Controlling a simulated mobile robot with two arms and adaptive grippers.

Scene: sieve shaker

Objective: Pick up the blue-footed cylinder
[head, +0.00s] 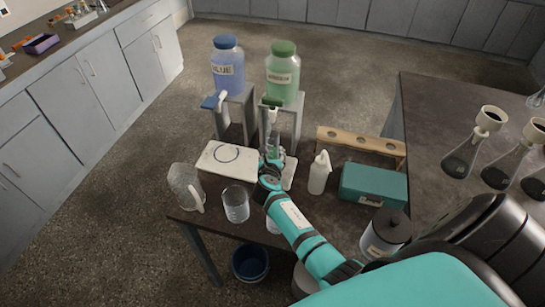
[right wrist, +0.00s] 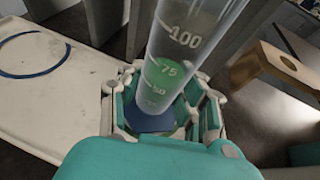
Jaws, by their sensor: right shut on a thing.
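The blue-footed cylinder is clear, with white marks 50, 75 and 100. In the right wrist view its tube (right wrist: 185,60) leans a little and its blue foot (right wrist: 152,123) shows low between the fingers. A green tint shows in its lower part; I cannot tell whether this is liquid. My right gripper (right wrist: 155,105) is shut on the cylinder low down, just above the foot. In the head view my right gripper (head: 273,160) is at the pale pad below the green bottle's tap, and hides much of the cylinder. My left gripper is not in view.
A blue bottle (head: 228,70) and a green bottle (head: 283,75) stand on grey stands behind. A pale pad with a blue ring (head: 215,168), a jug (head: 187,185), a beaker (head: 236,205), a white bottle (head: 319,175), a teal box (head: 373,184) and a wooden rack (head: 360,141) stand around.

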